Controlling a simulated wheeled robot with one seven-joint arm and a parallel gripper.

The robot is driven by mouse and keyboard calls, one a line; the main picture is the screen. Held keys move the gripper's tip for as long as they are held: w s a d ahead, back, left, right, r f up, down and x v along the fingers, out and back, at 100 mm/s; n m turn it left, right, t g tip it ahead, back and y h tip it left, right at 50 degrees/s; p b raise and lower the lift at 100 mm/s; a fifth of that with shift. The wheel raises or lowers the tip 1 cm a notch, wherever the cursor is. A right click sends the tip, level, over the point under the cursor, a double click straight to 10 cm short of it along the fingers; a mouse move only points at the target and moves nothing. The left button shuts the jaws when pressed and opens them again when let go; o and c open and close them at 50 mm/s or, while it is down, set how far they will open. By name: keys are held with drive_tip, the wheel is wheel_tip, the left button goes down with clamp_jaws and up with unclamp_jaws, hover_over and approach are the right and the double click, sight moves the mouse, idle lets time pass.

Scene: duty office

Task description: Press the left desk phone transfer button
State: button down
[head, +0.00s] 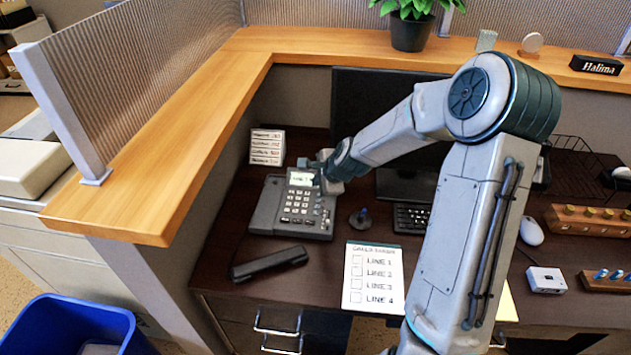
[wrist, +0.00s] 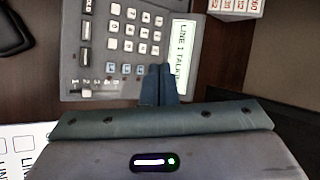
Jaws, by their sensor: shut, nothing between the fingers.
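The desk phone (head: 265,208) is dark grey and sits on the desk at the left, with a keypad and a lit display (wrist: 181,55) that reads "LINE 1 TALK" as far as it shows. Its handset (head: 269,263) lies off the phone on the desk in front. My gripper (head: 318,178) is over the right edge of the phone. In the wrist view, its fingers (wrist: 160,70) are shut and empty, with tips at the end of a row of bluish buttons (wrist: 125,69) beside the display. The fingers hide part of that row; I cannot tell whether they touch, nor read the button labels.
A small extension card stand (head: 267,147) is behind the phone. A line checklist sheet (head: 372,280) lies at the front. A joystick-like knob (head: 361,217), keyboard (head: 411,218) and monitor (head: 358,95) are to the right. A wooden ledge (head: 180,140) rises at the left.

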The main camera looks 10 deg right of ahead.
drive_tip(key=s+r+n+g+h, duration=0.1)
drive_tip(key=s+r+n, duration=0.4)
drive_tip(key=s, duration=0.5)
drive_tip(key=s+d+r+n+g+h, duration=0.1)
drive_tip(key=s+r+n, duration=0.4)
drive_tip(key=s, duration=0.6)
drive_tip(key=s+r+n+g+h, duration=0.1)
drive_tip(key=s+r+n, duration=0.4)
drive_tip(key=s, duration=0.5)
drive_tip(key=n+g, duration=0.1)
drive_tip(key=n, duration=0.1)
drive_tip(key=shift+s+d+n, duration=0.2)
drive_tip(key=shift+s+n, duration=0.05)
drive_tip(key=shift+n, duration=0.05)
drive_tip(key=shift+d+f, duration=0.1)
